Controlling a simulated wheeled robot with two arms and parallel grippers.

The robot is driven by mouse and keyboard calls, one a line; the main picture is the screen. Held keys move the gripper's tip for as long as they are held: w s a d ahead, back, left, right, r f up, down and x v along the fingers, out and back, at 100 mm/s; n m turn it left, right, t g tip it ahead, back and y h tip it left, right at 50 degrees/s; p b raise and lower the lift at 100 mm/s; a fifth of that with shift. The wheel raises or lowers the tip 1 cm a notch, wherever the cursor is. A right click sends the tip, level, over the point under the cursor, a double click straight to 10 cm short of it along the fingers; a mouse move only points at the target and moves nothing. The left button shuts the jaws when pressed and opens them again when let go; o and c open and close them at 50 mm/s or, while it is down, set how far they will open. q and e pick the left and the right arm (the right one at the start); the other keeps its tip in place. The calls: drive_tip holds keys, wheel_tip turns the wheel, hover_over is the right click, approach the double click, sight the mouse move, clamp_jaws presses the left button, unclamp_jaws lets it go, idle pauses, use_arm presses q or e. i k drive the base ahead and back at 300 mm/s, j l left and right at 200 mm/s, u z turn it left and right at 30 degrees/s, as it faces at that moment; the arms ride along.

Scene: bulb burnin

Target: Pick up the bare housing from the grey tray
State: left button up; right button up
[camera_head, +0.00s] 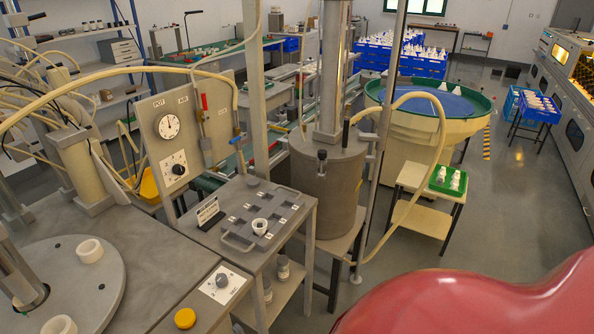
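A small white cup-shaped piece, seemingly the bare housing (260,226), stands upright near the front of the grey tray (274,212). The tray lies on a grey metal table in the middle of the head view, with several small pale labels on it. Neither of my grippers is in the picture, and nothing touches the housing.
A small sign (208,212) stands left of the tray. A grey cylinder (325,180) with a hose rises behind it at the right. A round turntable (62,285) with white rings is at lower left. A glossy red curved shape covers the lower right.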

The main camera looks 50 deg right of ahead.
sight(259, 225)
drive_tip(key=z, duration=1.2)
drive_tip(key=i+l+z, duration=0.1)
drive_tip(key=i+l, duration=0.2)
drive_tip(key=i, duration=0.15)
drive_tip(key=i+l, duration=0.2)
drive_tip(key=i, duration=0.3)
drive_tip(key=l+z, duration=0.05)
